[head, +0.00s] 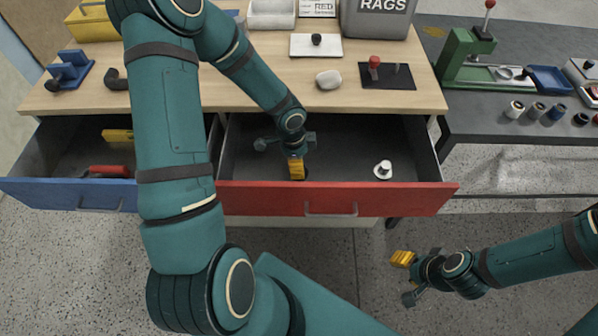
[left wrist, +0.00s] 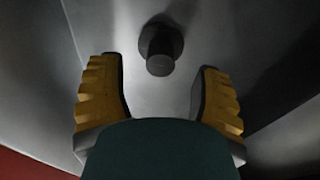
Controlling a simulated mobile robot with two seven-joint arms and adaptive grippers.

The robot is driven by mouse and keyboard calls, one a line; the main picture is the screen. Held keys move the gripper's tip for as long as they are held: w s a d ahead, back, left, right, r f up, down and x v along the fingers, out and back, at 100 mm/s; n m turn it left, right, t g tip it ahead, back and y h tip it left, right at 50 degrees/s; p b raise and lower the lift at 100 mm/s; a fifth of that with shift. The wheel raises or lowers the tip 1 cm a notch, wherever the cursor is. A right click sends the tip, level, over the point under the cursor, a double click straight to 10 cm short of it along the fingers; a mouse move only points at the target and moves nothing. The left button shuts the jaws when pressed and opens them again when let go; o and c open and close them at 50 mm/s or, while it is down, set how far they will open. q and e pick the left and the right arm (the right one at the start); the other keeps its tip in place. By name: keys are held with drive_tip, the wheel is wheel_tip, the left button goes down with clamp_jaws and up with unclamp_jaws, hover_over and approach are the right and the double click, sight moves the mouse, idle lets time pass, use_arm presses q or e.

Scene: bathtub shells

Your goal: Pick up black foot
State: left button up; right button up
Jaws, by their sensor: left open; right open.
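The black foot (left wrist: 160,48), a dark round base with a short cylindrical stem, stands on the grey drawer floor in the left wrist view. In the head view it is mostly hidden by my left gripper (head: 297,170). The left gripper reaches down into the open red-fronted drawer (head: 260,199). Its yellow fingers are open, one on each side of the foot in the wrist view, with visible gaps and no contact seen. My right gripper (head: 403,258) is open and empty, over the floor right of and below the drawer.
A white foot (head: 383,170) stands at the drawer's right. The blue-fronted drawer (head: 40,192) at left is open, holding red- and yellow-handled items. A green press (head: 465,55) stands on the right bench.

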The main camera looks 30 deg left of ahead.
use_arm(q)
wheel_tip(320, 180, down, 4)
drive_tip(key=shift+w+f+b, duration=0.1)
drive_tip(key=shift+b, duration=0.6)
drive_tip(key=shift+d, duration=0.1)
drive_tip(key=shift+c, duration=0.2)
clamp_jaws()
